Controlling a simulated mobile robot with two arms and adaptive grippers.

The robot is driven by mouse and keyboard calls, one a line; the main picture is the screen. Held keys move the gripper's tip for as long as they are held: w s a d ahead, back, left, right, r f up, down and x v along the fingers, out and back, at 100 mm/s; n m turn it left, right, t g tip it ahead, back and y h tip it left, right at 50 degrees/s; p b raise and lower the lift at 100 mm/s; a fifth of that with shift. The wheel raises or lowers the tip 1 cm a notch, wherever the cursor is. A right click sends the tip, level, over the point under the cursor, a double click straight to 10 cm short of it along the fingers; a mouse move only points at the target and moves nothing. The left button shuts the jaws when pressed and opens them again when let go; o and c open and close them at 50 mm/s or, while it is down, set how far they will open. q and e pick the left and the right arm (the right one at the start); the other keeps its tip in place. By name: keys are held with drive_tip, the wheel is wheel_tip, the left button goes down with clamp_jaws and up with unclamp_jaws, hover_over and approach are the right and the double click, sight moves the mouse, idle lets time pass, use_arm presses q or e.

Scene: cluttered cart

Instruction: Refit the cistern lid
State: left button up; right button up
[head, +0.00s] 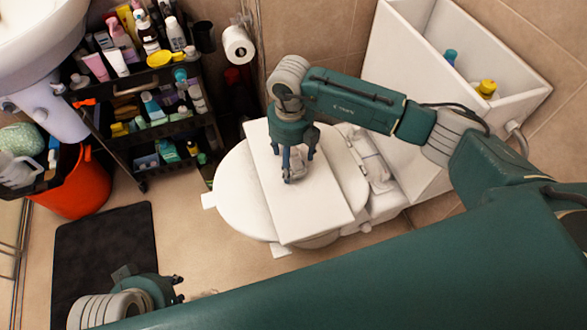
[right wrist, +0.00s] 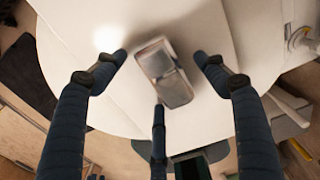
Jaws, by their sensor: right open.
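The cistern lid (head: 325,205), a flat white rectangular slab, lies across the closed toilet seat (head: 235,205). The white cistern (head: 398,72) at the upper right is open on top. My right gripper (head: 297,165) is open and points down over the lid's middle. In the right wrist view its fingers are spread around a small grey blocky object (right wrist: 166,75) on or just above the white surface; contact is unclear. My left gripper (head: 178,288) is at the lower left, away from the lid; its opening is unclear.
A black shelf cart (head: 150,80) full of bottles and tubes stands left of the toilet. A red bin (head: 85,185), a sink (head: 40,25) and a dark mat (head: 100,245) are further left. A toilet roll (head: 238,45) hangs on the wall. Floor between mat and toilet is clear.

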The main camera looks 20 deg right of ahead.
drive_tip(key=shift+r, duration=0.15)
clamp_jaws()
